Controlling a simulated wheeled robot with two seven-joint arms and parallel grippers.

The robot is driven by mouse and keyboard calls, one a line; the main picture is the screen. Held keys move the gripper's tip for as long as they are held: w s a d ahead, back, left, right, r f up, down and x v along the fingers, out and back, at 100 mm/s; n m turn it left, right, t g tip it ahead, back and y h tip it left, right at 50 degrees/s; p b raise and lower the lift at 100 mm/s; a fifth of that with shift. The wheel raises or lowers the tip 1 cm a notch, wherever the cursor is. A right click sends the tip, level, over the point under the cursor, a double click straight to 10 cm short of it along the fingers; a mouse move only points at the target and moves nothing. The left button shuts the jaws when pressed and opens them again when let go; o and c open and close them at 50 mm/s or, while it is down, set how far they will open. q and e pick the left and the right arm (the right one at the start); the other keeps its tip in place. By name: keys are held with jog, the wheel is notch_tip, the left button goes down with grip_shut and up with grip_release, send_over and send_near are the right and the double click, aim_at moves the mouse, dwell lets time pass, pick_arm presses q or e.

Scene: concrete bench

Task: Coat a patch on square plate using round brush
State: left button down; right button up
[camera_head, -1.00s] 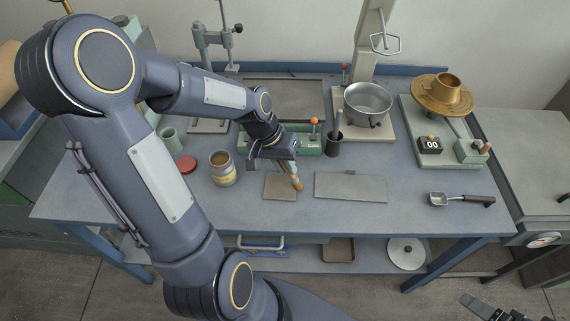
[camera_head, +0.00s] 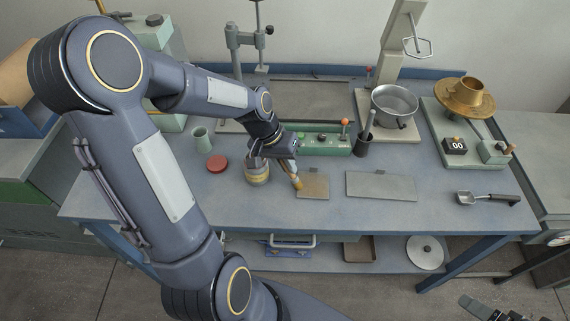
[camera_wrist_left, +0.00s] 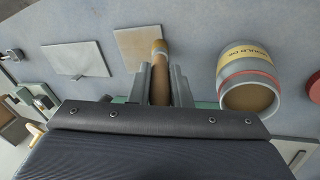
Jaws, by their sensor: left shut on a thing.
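My left gripper (camera_head: 288,164) is shut on the round brush (camera_head: 297,183), which points down with its tan tip low. The brush (camera_wrist_left: 159,82) also shows between the fingers in the left wrist view. The square plate (camera_head: 316,186) is a small tan-grey tile on the bench. The brush tip is at the plate's left edge in the head view; I cannot tell if it touches. No distinct coated patch shows on the plate (camera_wrist_left: 134,45). My right gripper (camera_head: 472,304) shows only in part at the bottom right.
An open jar (camera_head: 257,176) with a yellow label stands just left of the brush; its mouth (camera_wrist_left: 250,98) shows in the wrist view. A red lid (camera_head: 217,163) lies farther left. A grey rectangular plate (camera_head: 381,186) lies right. A dark cup (camera_head: 361,146) and scoop (camera_head: 488,198) stand clear.

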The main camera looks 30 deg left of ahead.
pick_arm(q)
notch_tip(320, 180, up, 2)
jog(key=shift+r+p, duration=0.25)
jog(key=shift+p, duration=0.05)
jog(key=shift+w+d+r+p, duration=0.1)
jog(key=shift+d+r+p, duration=0.1)
jog(key=shift+r+p, duration=0.1)
jog(key=shift+d+r+p, duration=0.1)
jog(key=shift+r+p, duration=0.25)
jog(key=shift+r, duration=0.1)
jog(key=shift+a+r+p, duration=0.2)
jog(key=shift+r+p, duration=0.35)
jog(key=shift+r, duration=0.1)
jog(key=shift+r+p, duration=1.1)
jog(key=shift+r, duration=0.3)
pick_arm(e)
jog(key=r, duration=0.4)
jog(key=s+r, duration=0.1)
jog(key=shift+r, duration=0.4)
pick_arm(q)
jog(key=shift+d, duration=0.1)
